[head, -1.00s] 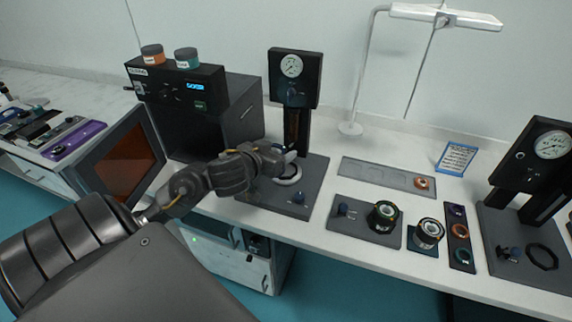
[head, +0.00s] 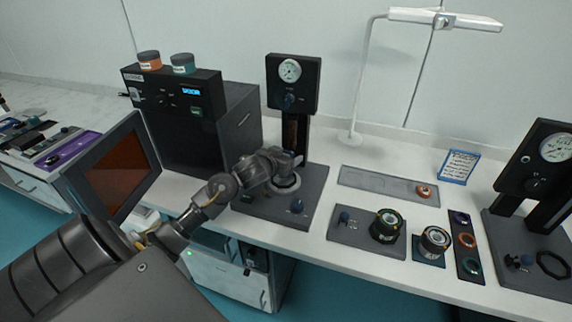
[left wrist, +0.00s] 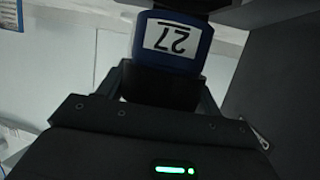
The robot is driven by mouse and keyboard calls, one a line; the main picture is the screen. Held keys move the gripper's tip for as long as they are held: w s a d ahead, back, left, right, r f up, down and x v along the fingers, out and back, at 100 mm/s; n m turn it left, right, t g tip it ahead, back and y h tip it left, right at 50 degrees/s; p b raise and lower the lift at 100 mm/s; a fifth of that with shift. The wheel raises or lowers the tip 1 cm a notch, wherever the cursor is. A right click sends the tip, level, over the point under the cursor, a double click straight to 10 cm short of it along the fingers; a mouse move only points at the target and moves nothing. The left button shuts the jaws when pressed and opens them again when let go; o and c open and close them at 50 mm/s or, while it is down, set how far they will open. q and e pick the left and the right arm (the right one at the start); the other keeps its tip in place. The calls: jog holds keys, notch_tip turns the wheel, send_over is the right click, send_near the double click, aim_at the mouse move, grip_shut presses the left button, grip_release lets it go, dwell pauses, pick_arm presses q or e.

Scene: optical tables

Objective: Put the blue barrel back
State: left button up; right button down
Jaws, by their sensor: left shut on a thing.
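In the left wrist view my left gripper (left wrist: 165,82) is shut on a blue barrel (left wrist: 150,57) with a white label reading 27, upside down in the picture. In the head view my left gripper (head: 287,163) is at the left press (head: 294,90), in front of its column and above a pale ring (head: 286,186) on the press base. The barrel cannot be made out there, hidden by the gripper. Whether it touches the press is unclear. My right gripper is not in view.
A lamp (head: 440,17) stands behind.

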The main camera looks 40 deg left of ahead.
pick_arm(q)
notch_tip(320, 180, down, 3)
jog(key=shift+r, duration=0.1)
jog(key=shift+f, duration=0.2)
jog(key=o, duration=1.2)
jog(key=shift+r, duration=0.1)
